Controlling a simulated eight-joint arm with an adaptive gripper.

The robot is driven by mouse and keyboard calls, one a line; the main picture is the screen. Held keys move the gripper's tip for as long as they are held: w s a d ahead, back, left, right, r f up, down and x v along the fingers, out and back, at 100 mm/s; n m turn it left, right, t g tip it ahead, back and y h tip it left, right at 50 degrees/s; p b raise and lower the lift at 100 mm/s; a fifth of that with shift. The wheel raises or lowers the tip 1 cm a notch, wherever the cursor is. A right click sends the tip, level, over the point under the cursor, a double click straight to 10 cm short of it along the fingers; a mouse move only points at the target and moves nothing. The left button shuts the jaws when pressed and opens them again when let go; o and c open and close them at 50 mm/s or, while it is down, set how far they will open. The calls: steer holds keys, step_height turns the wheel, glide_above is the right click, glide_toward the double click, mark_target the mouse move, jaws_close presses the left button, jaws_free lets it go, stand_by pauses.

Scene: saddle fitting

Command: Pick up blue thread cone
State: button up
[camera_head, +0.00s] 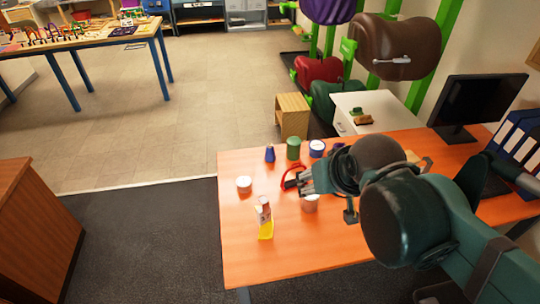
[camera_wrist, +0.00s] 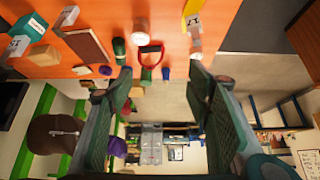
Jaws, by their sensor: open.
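The blue thread cone (camera_head: 269,153) stands upright near the far edge of the orange table. My gripper (camera_head: 303,181) is open, above the table, nearer to me and to the right of the cone. In the wrist view, the open fingers (camera_wrist: 160,74) spread to either side with nothing between their pads. The cone is not touched by my gripper.
A green spool (camera_head: 293,148) stands just right of the cone, with a blue-and-white tin (camera_head: 317,148) beyond it. A red-handled tool (camera_head: 291,179) lies near my gripper.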

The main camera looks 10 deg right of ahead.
steer(key=w+r+m+g, duration=0.1)
steer(key=w+r+m, duration=0.1)
steer(key=w, duration=1.2)
steer(key=m+g+h, duration=0.2)
steer(key=m+h, duration=0.1)
steer(key=m, duration=0.3)
glide_above(270, 144)
steer(key=s+d, duration=0.1)
steer(key=s, duration=0.9)
step_height(270, 144, down, 16)
steer(key=w+f+m, duration=0.1)
steer(key=w+f, duration=0.2)
steer(key=f, duration=0.1)
steer(key=w+a+f, duration=0.1)
steer(key=w+f, duration=0.2)
steer(key=f, duration=0.2)
steer(key=w+f+m+g, duration=0.1)
steer(key=w+f, duration=0.2)
steer(key=f, duration=0.2)
steer(key=shift+w+a+f+m+h+b, duration=0.15)
steer(key=shift+a+f+m+h+b, duration=0.15)
steer(key=shift+a+h+b, duration=0.1)
steer(key=shift+w+f, duration=0.2)
steer(key=shift+f, duration=0.2)
steer(key=shift+x, duration=1.25)
steer(key=shift+d, duration=0.1)
